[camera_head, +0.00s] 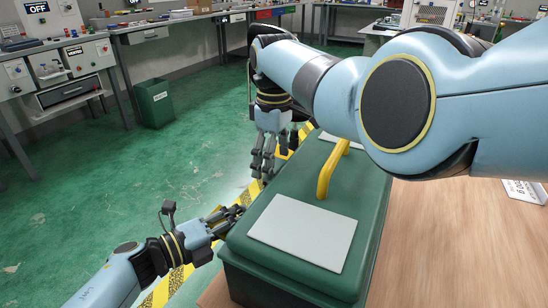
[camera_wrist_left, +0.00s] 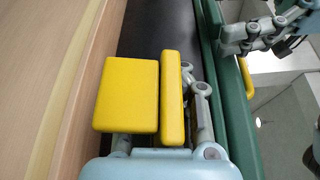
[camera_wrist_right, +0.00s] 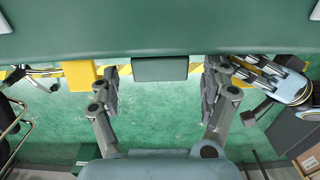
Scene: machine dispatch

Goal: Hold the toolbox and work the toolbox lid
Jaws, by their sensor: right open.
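The green toolbox (camera_head: 275,275) stands on the wooden table with its lid (camera_head: 375,205) down. The lid carries a yellow handle (camera_head: 325,178) and pale panels. My right gripper (camera_head: 265,172) hangs past the toolbox's left side, open and empty. In the right wrist view a green tab (camera_wrist_right: 160,69) on the lid edge lies between its fingers (camera_wrist_right: 160,90). My left gripper (camera_head: 236,213) is at the same side, nearer the camera. In the left wrist view yellow blocks (camera_wrist_left: 127,95) on the toolbox side hide one finger; the other lies close beside them, so its grip is unclear.
Bare wooden table (camera_head: 440,260) lies right of the toolbox. Green floor with a yellow-black stripe (camera_head: 160,292) lies left. A green bin (camera_head: 154,104) and workbenches stand further off. My right arm crosses above the toolbox and hides part of it.

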